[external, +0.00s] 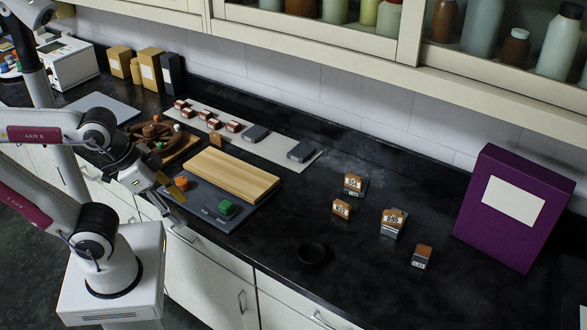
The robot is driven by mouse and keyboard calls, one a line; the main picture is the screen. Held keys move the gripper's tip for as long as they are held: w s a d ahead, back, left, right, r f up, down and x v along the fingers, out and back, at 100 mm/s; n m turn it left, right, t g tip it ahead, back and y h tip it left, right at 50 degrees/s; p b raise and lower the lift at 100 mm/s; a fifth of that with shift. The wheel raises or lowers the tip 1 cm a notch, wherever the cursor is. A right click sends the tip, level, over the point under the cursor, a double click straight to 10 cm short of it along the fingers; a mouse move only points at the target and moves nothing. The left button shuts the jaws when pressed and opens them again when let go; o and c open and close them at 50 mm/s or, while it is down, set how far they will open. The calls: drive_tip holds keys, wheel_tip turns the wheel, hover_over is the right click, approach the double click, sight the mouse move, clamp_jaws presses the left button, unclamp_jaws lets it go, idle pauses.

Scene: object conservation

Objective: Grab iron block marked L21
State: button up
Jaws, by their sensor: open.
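Several small marked blocks with brown and grey parts and white labels stand on the black counter at the right. One block (353,184) is at the back, a smaller one (341,208) is in front of it, a larger one (393,223) stands further right, and a small grey one with a brown top (421,257) is nearest the front right. The labels are too small to read surely, so I cannot tell which is L21. My gripper (176,196) is open and empty at the left, near the grey tray's left edge, far from these blocks.
A pale mat (270,143) with small blocks lies behind. A dark round dish (311,253) and a purple box (514,208) flank the marked blocks.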

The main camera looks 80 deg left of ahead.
drive_tip(key=w+a+r+t+y, duration=0.15)
drive_tip(key=w+r, duration=0.25)
drive_tip(key=w, duration=0.9)
drive_tip(key=w+a+r+m+t, duration=0.1)
drive_tip(key=w+a+r+t, duration=0.25)
drive_tip(key=w, duration=1.05)
drive_tip(key=w+a+r+t, duration=0.15)
drive_tip(key=w+r, duration=0.25)
drive_tip(key=w, duration=0.9)
drive_tip(key=w+d+f+m+h, duration=0.35)
drive_tip(key=w+f, duration=0.25)
drive_tip(key=w, duration=0.2)
drive_tip(key=w+d+f+m+h, duration=0.2)
drive_tip(key=w+d+f+h, duration=0.1)
drive_tip(key=w+d+f, duration=0.4)
wheel_tip(320, 180, down, 7)
drive_tip(key=w+d+m+g+h, duration=0.1)
drive_tip(key=h, duration=0.2)
drive_tip(key=shift+w+d, duration=0.15)
drive_tip(key=shift+w, duration=0.2)
drive_tip(key=shift+f+g, duration=0.15)
drive_tip(key=shift+g, duration=0.1)
approach(422, 257)
drive_tip(key=w+f, duration=0.2)
drive_tip(key=w, duration=0.1)
drive_tip(key=shift+a+f, duration=0.1)
drive_tip(key=shift+a, duration=0.25)
drive_tip(key=shift+x, duration=0.85)
